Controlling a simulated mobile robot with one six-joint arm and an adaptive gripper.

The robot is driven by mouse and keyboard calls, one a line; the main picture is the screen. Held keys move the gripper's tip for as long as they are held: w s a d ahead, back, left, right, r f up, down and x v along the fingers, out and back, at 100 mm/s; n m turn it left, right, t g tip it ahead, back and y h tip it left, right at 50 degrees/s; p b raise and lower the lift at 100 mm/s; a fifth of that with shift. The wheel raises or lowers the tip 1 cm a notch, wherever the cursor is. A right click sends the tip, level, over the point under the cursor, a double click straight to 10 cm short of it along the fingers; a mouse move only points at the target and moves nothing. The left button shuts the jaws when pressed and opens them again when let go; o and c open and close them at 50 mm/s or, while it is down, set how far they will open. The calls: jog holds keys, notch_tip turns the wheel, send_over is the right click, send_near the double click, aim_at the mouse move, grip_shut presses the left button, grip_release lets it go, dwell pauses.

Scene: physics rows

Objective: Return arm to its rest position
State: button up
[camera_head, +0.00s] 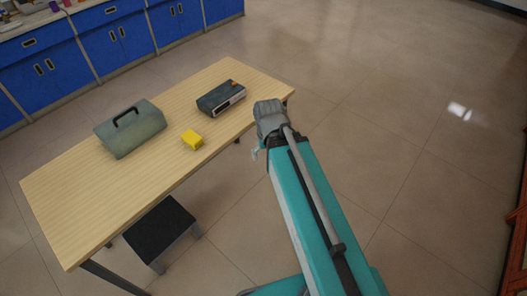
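My arm reaches up from the bottom right in the head view, with teal links and a grey joint at its upper end, beside the right edge of the table. A small light part, possibly of my gripper (256,153), shows just left of the arm below that joint. The rest of the gripper is hidden behind the arm, so its fingers cannot be made out. Nothing held is visible.
Blue cabinets (115,45) line the back. The floor at right is clear.

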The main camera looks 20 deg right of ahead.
jog(key=shift+r, duration=0.1)
notch_tip(320, 180, up, 4)
jog(key=p, duration=0.4)
dwell(1.2)
